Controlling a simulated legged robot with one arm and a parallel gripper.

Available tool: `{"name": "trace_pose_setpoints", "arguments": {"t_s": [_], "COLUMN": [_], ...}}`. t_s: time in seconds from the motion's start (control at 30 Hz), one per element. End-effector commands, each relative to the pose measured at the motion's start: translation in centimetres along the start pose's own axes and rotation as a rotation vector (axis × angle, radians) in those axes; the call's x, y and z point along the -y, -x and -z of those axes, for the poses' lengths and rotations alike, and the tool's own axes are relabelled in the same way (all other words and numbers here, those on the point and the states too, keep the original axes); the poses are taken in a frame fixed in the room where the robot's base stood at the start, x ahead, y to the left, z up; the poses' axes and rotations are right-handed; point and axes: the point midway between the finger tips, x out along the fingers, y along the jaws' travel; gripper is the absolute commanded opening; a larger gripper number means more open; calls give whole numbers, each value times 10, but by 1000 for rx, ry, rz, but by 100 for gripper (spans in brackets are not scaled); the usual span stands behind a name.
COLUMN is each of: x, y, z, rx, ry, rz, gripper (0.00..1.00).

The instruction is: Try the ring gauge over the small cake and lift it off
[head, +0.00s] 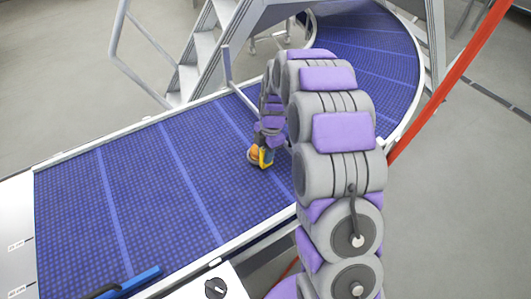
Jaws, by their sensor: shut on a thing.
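My gripper (266,146) is at the end of my curved grey and purple arm, low over the blue belt. It is small in the head view and partly hidden by the arm. It is shut on a yellow piece, which I take for the ring gauge (266,159). A small round orange-brown thing, which looks like the small cake (254,154), is right beside the yellow piece at the belt. I cannot tell whether the ring is around the cake, touching it or above it.
The blue conveyor belt (150,190) is mostly bare and curves away at the upper right. A blue bar (128,282) lies near its front edge, beside a panel with a black knob (215,288). Metal stairs (200,55) stand behind, and a red post (450,80) rises at right.

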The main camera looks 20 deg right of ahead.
Motion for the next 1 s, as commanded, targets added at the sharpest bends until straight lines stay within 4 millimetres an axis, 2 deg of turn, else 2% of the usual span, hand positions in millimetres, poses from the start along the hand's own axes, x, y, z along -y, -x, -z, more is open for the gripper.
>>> {"name": "trace_pose_setpoints", "arguments": {"t_s": [0.23,0.27,0.3,0.57,0.73,1.0], "x": [0,0,0,0,0,0], "y": [0,0,0,0,-1,-1], "z": [0,0,0,0,0,0], "rx": [0,0,0,0,0,0], "ry": [0,0,0,0,0,0], "rz": [1,1,1,1,1,1], "gripper": [0,27,31,55,55,79]}}
